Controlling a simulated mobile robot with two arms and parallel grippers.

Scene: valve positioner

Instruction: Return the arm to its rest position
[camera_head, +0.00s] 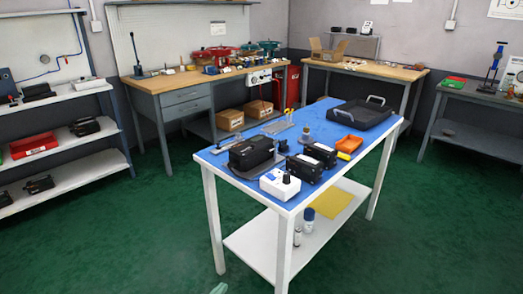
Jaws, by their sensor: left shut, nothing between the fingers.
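Only a small pale tip of my left gripper (218,288) shows, at the bottom edge of the head view, low over the green floor. It is shut and empty, in front of and apart from the blue-topped table (321,113). The rest of my left arm is out of the picture. My right gripper is not in view. On the table, a large black device (251,152) sits on a grey mat near the left end. Two smaller black units (305,167) stand beside it, and a white box with a black knob (280,184) is at the near edge.
A black tray (362,116) and an orange bin (349,144) are also on the table. White shelves (70,153) stand at the left. Wooden workbenches (180,82) line the back wall. The green floor (150,240) left of the table is clear.

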